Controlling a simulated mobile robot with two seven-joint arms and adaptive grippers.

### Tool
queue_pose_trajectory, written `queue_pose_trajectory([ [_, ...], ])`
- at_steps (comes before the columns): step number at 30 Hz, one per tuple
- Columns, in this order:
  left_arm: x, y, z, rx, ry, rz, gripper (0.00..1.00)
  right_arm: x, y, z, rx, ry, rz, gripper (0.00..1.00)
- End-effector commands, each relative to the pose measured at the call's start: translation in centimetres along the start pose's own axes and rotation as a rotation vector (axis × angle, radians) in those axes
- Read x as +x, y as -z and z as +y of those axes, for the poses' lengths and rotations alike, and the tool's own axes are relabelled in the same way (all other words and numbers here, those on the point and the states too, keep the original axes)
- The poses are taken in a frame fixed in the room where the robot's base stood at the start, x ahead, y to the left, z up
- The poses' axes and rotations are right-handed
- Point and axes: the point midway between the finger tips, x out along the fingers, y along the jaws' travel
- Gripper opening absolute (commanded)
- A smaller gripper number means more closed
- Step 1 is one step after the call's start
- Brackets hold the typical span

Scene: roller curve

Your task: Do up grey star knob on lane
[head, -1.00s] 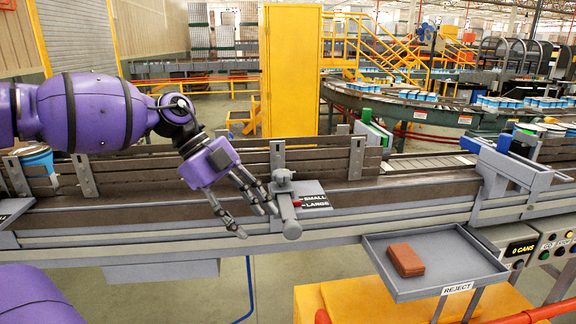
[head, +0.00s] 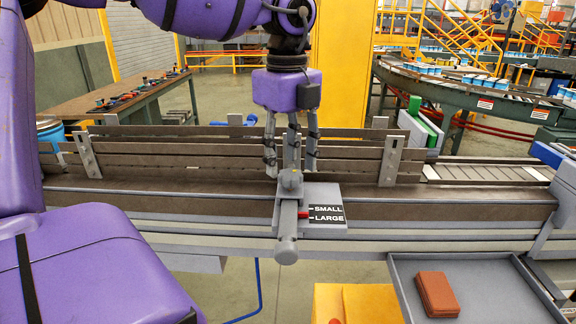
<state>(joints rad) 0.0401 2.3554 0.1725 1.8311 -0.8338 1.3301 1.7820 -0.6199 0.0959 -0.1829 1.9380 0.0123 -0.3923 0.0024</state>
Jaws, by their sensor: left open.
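The grey star knob (head: 290,181) sits on top of the grey clamp block at the lane's front edge. A grey bar (head: 287,225) with a rounded end sticks out from the block toward me. Beside it is a plate (head: 326,212) labelled SMALL and LARGE, with a red pointer (head: 303,214) near LARGE. My left gripper (head: 290,172) points down over the knob, its fingers open. The fingers appear just behind or around the knob; I cannot tell whether they touch it. My right gripper is not in view.
The lane (head: 160,203) runs across the view with slatted guide rails (head: 240,150) behind the knob. A reject tray (head: 480,271) holding a red-brown block (head: 437,294) is at the lower right. A yellow cabinet (head: 342,75) stands behind.

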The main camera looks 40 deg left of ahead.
Motion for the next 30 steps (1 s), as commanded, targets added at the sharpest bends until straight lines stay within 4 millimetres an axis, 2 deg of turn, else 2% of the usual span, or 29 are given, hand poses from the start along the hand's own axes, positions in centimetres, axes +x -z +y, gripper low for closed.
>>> queue_pose_trajectory([
  [3, 1.5, 0.0, 0.0, 0.001, -0.001, 0.000, 0.45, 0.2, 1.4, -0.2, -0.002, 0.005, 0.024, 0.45],
  [7, 2.3, 0.0, 0.0, 0.000, 0.001, 0.001, 0.45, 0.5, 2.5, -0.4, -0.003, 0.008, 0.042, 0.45],
  [15, 2.5, 0.0, -0.1, 0.000, 0.002, 0.001, 0.45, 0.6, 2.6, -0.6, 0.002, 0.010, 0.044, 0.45],
  [24, 2.5, 0.0, 0.0, 0.000, 0.000, 0.001, 0.07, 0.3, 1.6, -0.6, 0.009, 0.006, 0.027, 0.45],
  [25, 2.5, 0.0, 0.0, 0.001, 0.000, 0.001, 0.04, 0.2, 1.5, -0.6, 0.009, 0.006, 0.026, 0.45],
  [30, 2.6, 0.0, 0.1, 0.009, -0.002, 0.001, 0.04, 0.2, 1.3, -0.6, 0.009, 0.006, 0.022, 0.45],
])
